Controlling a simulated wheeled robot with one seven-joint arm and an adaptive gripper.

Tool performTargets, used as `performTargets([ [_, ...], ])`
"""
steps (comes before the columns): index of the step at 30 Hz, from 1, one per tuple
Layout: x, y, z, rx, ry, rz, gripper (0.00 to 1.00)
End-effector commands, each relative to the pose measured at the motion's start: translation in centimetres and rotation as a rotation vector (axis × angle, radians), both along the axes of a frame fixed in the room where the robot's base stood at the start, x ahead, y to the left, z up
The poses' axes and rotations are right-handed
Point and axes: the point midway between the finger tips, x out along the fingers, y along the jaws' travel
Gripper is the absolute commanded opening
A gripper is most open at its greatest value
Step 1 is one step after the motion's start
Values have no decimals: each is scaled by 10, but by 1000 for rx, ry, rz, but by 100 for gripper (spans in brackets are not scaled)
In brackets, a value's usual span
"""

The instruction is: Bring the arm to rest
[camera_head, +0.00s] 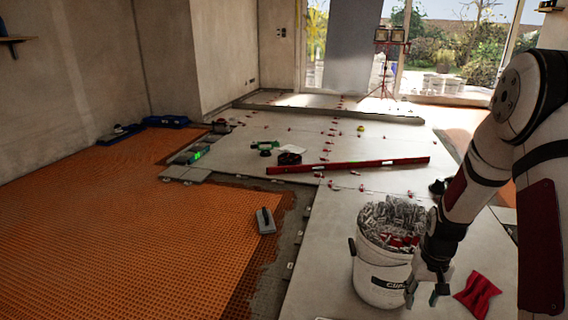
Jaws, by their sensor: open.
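My arm (480,170) comes in from the right edge and bends down toward the floor. My gripper (424,292) hangs at its end, pointing down, with its fingers apart and nothing seen between them. It is in front of the right side of a white bucket (372,278) and overlaps it in the picture; I cannot tell whether they touch. The bucket is heaped with grey clips (392,214) and some red pieces.
A red cloth-like piece (477,294) lies right of my gripper. A long red level (348,165) lies across the grey tiles (325,225). A trowel (265,220) rests by the orange matting (130,230) at left. A work light (386,60) stands by the windows.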

Motion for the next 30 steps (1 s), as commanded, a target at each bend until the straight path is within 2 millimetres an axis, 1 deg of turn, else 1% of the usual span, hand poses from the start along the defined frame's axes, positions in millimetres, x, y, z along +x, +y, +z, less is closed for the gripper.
performTargets([
  [1, -2, 8, 26, -4, -9, 8, 41],
  [2, -5, 13, 40, -5, -8, 13, 41],
  [3, -8, 20, 57, -6, -9, 18, 41],
  [5, -16, 30, 83, -6, -9, 26, 41],
  [6, -22, 37, 99, -7, -10, 31, 41],
  [9, -40, 54, 137, -8, -11, 43, 41],
  [11, -53, 64, 158, -7, -11, 50, 41],
  [12, -62, 71, 172, -7, -13, 56, 41],
  [14, -77, 81, 191, -6, -13, 64, 41],
  [15, -88, 87, 203, -6, -14, 70, 41],
  [17, -105, 97, 219, -6, -16, 80, 41],
  [18, -116, 103, 229, -5, -16, 85, 41],
  [20, -134, 112, 243, -4, -17, 93, 41],
  [24, -180, 130, 269, 1, -19, 113, 41],
  [26, -200, 137, 278, 3, -20, 123, 41],
  [27, -213, 141, 283, 4, -22, 129, 41],
  [30, -245, 150, 291, 8, -22, 143, 41],
])
